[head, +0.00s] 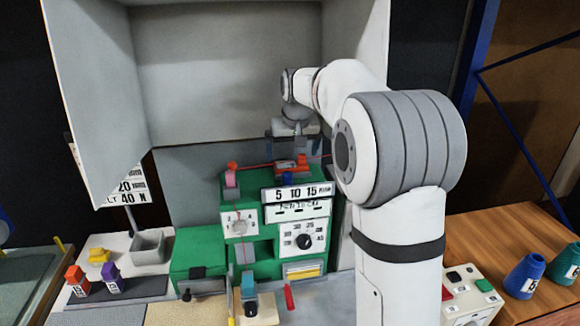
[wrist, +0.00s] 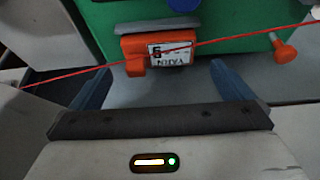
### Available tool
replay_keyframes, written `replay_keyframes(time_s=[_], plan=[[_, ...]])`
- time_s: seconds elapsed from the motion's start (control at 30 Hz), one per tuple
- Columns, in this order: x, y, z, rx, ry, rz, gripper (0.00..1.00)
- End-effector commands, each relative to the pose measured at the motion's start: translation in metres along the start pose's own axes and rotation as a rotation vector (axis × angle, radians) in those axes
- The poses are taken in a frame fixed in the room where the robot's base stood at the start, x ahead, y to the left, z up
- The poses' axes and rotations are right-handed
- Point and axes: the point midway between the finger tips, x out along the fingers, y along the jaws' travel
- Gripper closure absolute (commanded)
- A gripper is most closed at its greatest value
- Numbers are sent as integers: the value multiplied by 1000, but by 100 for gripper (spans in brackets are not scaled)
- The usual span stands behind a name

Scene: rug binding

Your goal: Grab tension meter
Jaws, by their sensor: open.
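An orange block with a white label or dial face, which looks like the tension meter (wrist: 135,47), sits on the red yarn at the edge of the green machine in the wrist view. In the head view, the orange meter (head: 289,167) is on top of the machine. My gripper (wrist: 160,68) is open, its two blue fingers apart, one on each side of the meter's near end. No finger visibly touches it. In the head view my gripper (head: 294,148) hangs just above the meter, pointing down.
The green machine (head: 205,246) carries dials and a number plate. Red yarn runs past an orange peg (wrist: 285,52). A grey hood (head: 225,70) stands behind and above. Orange and purple spools (head: 76,280) stand at left, teal and blue cones (head: 524,275) at right.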

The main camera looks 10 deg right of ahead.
Motion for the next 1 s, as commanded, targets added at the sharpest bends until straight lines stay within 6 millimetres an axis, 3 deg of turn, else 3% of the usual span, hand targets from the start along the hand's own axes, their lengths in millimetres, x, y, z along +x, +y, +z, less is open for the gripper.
replay_keyframes(time_s=[0.3,0.6,1.0], plan=[[43,0,2,-1,-3,0,0],[48,0,2,-1,0,-1,1],[48,-1,2,-2,-1,-1,34]])
